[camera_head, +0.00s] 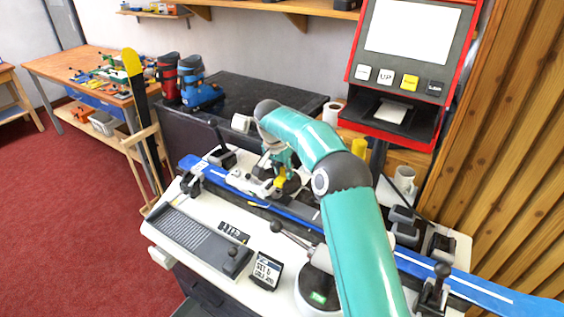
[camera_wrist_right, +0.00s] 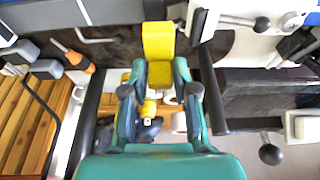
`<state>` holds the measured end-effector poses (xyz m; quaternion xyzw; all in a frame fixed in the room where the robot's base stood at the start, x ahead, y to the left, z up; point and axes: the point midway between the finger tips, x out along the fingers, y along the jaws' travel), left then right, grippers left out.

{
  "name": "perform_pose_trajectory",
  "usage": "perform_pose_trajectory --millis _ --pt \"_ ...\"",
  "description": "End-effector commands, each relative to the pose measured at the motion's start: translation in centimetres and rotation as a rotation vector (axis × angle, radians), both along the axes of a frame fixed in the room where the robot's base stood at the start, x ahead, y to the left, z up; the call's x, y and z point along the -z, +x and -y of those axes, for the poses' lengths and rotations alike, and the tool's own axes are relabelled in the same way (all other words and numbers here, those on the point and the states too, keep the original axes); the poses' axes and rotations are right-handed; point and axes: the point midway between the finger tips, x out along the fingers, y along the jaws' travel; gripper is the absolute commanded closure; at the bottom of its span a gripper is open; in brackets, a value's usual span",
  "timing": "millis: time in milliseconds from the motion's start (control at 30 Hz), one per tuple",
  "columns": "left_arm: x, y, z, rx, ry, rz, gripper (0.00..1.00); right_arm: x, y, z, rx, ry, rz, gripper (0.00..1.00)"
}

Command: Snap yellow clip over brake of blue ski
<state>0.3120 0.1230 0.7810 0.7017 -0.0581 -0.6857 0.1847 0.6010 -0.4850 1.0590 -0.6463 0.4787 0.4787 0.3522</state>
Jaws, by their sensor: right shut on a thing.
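The blue ski (camera_head: 460,279) lies across the white bench (camera_head: 150,232), running from back left to front right in the head view. My right gripper (camera_head: 281,176) is over the ski's middle, beside the binding parts. It is shut on the yellow clip (camera_head: 280,183), seen small and partly covered in the head view. In the right wrist view the clip (camera_wrist_right: 158,40) is a yellow block between the two fingers of the gripper (camera_wrist_right: 160,74). The brake cannot be made out clearly; my arm and gripper hide part of the binding. My left gripper is not in view.
A red-framed screen stand (camera_head: 412,37) rises behind the bench at right. Blue boots (camera_head: 200,91) and red boots (camera_head: 167,78) stand on a dark surface behind. Black-knobbed clamps (camera_head: 434,292) stand along the ski. A yellow-tipped ski (camera_head: 132,62) leans at left.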

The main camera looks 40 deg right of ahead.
Motion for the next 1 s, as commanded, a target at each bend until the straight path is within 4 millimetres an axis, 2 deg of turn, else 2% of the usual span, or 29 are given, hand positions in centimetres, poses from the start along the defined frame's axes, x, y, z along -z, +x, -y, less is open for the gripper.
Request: perform_pose_trajectory --millis 267,700,1000 --pt "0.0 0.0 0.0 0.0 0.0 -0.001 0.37 1.5 -0.9 1.0 0.018 -0.001 0.0 1.0" --pt "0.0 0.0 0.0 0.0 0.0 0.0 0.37 5.6 -1.0 1.1 0.021 0.0 -0.001 1.0" --pt "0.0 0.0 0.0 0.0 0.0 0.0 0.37 6.8 -1.0 1.1 0.02 -0.002 0.0 1.0"
